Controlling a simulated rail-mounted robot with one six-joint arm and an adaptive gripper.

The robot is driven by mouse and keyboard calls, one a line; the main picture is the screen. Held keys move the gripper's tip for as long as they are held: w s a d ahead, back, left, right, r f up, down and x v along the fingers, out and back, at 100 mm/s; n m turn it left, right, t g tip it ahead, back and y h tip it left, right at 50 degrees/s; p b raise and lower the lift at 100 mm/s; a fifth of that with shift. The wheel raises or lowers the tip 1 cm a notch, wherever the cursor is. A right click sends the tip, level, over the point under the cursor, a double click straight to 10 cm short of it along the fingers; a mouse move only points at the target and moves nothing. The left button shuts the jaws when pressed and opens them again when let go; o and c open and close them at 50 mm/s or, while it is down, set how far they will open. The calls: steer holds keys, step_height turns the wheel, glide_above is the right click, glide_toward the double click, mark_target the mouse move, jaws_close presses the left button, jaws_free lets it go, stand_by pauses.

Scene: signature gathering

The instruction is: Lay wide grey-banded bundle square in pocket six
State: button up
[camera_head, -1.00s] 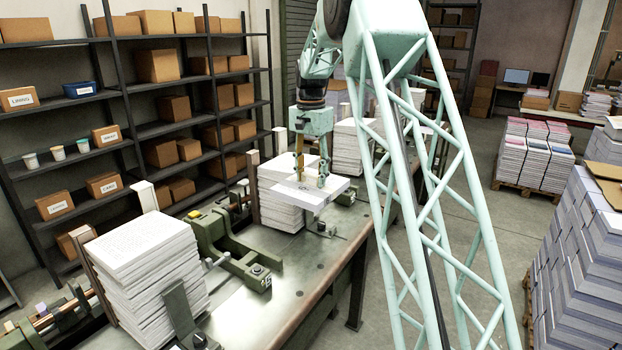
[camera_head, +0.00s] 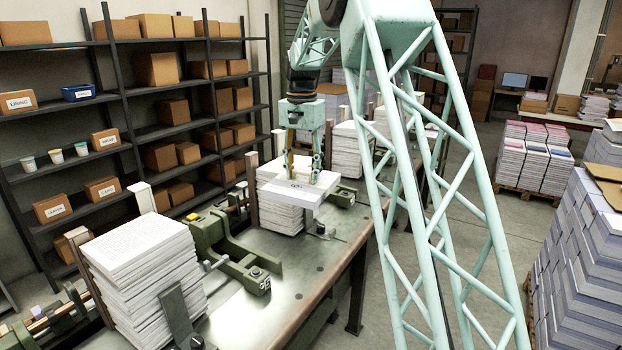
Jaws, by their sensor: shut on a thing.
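My gripper (camera_head: 303,180) points down and is shut on a flat white paper bundle (camera_head: 292,194). The bundle has small dark marks on its top near the fingers. I cannot make out a wide grey band on it at this size. I cannot tell whether bundle and stack touch. Pocket six cannot be picked out, and no pocket numbers are readable.
The metal bench (camera_head: 310,268) carries green clamp fixtures (camera_head: 238,262) and a tall paper stack (camera_head: 150,275) at the near left. Another stack (camera_head: 348,150) stands behind the bundle. Shelves with boxes (camera_head: 160,65) line the left wall. Bare bench shows in front of the bundle.

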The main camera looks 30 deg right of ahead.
mark_target(279, 191)
steer(key=s+a+n+b, duration=0.1)
steer(key=a, duration=0.2)
steer(key=s+a+n+b, duration=0.1)
steer(key=a+b, duration=0.1)
steer(key=a, duration=0.1)
steer(key=s+a+f+n+b, duration=0.1)
steer(key=a+n, duration=0.1)
steer(key=a, duration=0.1)
steer(key=shift+a+b, duration=0.3)
steer(key=s+a+n+b, duration=0.6)
steer(key=s+a, duration=0.1)
steer(key=a, duration=0.5)
steer(key=shift+f+n, duration=0.3)
steer(key=shift+f, duration=0.1)
steer(key=shift+w, duration=0.3)
